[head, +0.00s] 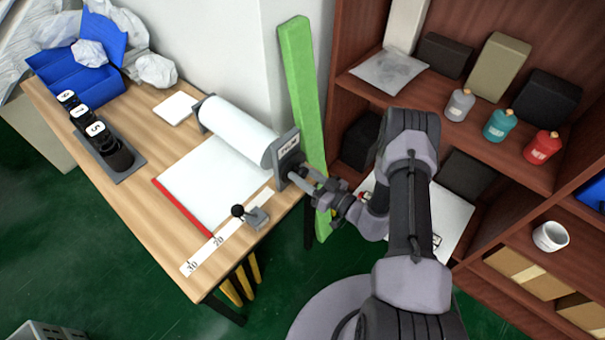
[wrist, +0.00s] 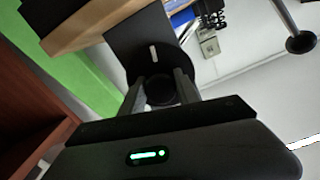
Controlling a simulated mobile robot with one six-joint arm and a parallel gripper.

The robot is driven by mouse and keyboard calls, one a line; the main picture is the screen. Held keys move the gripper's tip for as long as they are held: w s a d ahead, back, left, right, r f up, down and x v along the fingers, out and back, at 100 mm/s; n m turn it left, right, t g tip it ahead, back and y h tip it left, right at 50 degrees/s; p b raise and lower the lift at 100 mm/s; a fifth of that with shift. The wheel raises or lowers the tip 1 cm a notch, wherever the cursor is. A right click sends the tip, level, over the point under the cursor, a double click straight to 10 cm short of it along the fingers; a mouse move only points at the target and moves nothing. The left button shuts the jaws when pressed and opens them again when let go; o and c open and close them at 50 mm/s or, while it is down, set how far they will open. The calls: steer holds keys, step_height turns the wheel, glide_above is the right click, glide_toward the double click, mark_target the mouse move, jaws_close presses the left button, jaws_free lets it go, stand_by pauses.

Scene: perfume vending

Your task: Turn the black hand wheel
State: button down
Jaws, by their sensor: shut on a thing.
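A white paper roll (head: 235,130) lies across the table, with a dark grey end bracket (head: 286,149) at its near right end. The black hand wheel (head: 294,171) sits low on the outer side of this bracket and is partly hidden by my gripper. My gripper (head: 305,178) reaches it from the right. In the wrist view, my gripper (wrist: 160,88) has its two fingers on either side of the dark round wheel (wrist: 160,94) and is shut on it. A dark plate with a short pale mark shows just beyond the fingers.
A green board (head: 300,95) leans close beside the bracket and my wrist. A small lever with a black ball knob (head: 240,211) stands at the table's front edge. Shelves with bottles (head: 500,124) are at the right. White paper with a red edge strip (head: 182,207) lies on the table.

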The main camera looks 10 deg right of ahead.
stand_by(0.3)
steer(key=c, duration=0.9)
jaws_free()
steer(key=p+v, duration=0.3)
steer(key=v, duration=1.4)
steer(key=shift+s+d, duration=0.15)
steer(key=shift+s, duration=0.1)
